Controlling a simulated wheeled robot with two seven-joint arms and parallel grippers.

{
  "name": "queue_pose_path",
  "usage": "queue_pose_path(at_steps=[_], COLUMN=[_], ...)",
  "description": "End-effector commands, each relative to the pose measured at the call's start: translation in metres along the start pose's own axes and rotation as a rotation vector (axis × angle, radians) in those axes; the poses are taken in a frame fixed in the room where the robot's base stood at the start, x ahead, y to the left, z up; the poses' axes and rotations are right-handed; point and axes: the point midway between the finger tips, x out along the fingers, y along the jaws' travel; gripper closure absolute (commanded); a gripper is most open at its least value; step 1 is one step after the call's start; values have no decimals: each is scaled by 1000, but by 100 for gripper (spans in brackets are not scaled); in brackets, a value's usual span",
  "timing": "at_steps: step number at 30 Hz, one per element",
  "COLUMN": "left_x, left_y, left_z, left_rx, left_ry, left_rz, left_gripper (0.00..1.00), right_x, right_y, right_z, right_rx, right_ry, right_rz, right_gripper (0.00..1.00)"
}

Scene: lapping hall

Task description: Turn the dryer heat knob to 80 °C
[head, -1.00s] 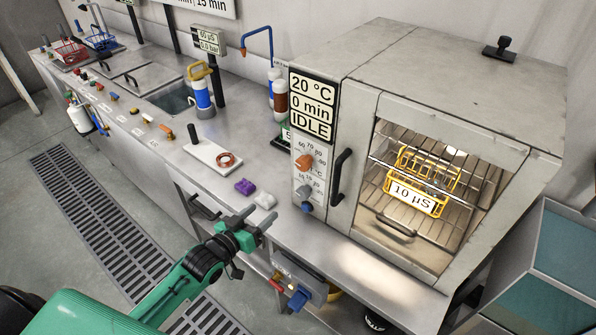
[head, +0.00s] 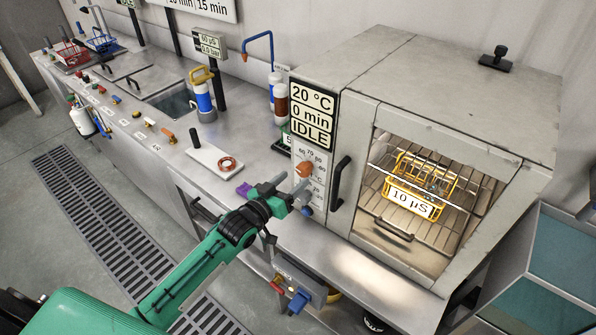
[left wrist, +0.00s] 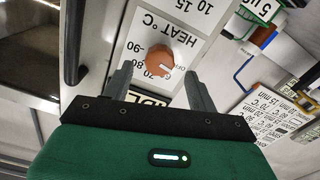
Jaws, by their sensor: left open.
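The orange heat knob (head: 304,169) sits on the white control panel of the dryer (head: 420,75), under a display reading 20 °C, 0 min, IDLE. The knob also shows in the left wrist view (left wrist: 160,58), on a panel marked HEAT °C that appears upside down. Its pointer setting is too small to read surely. My left gripper (head: 286,188) is open and empty, just in front of and slightly below the knob. In the left wrist view its fingertips (left wrist: 157,72) lie either side of the knob, with no clear contact. My right gripper is out of view.
The dryer's black door handle (head: 340,183) stands right of the panel. A yellow rack (head: 418,180) labelled 10 µS sits inside behind glass. A blue knob (head: 306,211) is low on the panel.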

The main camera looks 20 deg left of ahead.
Motion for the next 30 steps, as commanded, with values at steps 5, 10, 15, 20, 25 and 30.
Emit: queue_pose_path(at_steps=[5,10,15,20,25,30], left_x=[23,33,35,34,34,34], left_y=[1,1,0,0,0,0], left_z=[-2,0,0,0,0,0], left_rx=[0,-1,0,0,0,2], left_ry=[2,0,0,0,0,0], left_rz=[1,1,1,1,1,1], left_gripper=[41,41,41,47,81,86], right_x=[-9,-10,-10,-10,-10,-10], right_y=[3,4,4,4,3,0], right_z=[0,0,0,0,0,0], right_rx=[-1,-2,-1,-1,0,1], right_ry=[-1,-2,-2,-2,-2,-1], right_rz=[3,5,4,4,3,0], right_gripper=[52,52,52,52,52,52])
